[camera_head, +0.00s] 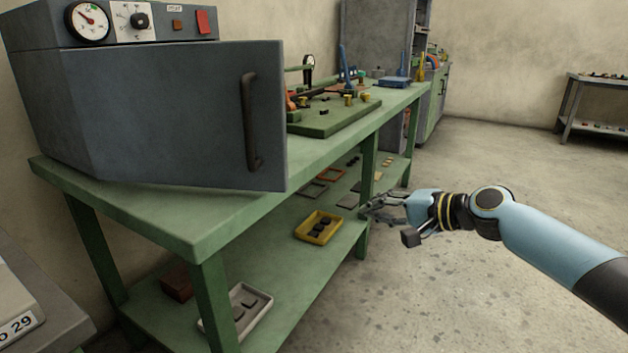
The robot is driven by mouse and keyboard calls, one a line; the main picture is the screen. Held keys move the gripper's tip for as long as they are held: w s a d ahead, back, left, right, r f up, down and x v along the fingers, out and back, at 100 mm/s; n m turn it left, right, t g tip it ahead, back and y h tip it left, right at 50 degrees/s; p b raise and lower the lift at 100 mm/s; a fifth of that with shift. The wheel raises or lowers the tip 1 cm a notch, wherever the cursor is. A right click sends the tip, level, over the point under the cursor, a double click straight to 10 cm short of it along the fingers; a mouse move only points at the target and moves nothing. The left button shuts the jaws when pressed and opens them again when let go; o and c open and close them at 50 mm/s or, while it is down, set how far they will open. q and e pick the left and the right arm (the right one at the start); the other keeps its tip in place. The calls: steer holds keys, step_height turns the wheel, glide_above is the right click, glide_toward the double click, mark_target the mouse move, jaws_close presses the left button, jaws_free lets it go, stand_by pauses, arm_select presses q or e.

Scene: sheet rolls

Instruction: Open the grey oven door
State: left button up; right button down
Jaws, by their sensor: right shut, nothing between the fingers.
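The grey oven door (180,115) is at the upper left, on the oven that sits on the green bench. A dark upright handle (249,122) is near the door's right edge. That edge reaches out past the control panel (140,22) above, so the door appears partly open, swung out from its left side. The oven's inside is hidden behind the door. My right gripper (388,222) is shut and empty. It is beside the bench's right edge, lower than the handle and to its right, clear of the door. My left gripper is out of view.
The green bench (185,222) has a lower shelf with a yellow tray (319,227) and a pale tray (235,312). A green board (335,118) with small parts lies beyond the door. The floor (480,300) at right is clear; a rack (572,102) stands far right.

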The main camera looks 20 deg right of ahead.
steer(key=w+a+r+n+t+y, duration=0.1)
steer(key=a+r+y, duration=0.15)
steer(key=r, duration=0.75)
steer(key=w+a+r+n+y, duration=0.1)
steer(key=a+r+y, duration=0.15)
steer(key=r, duration=0.85)
steer(key=x, duration=0.9)
steer(key=s+a, duration=0.2)
steer(key=s, duration=0.1)
steer(key=shift+s+a+r+p, duration=0.1)
steer(key=shift+r+p, duration=0.05)
steer(key=shift+p, duration=0.2)
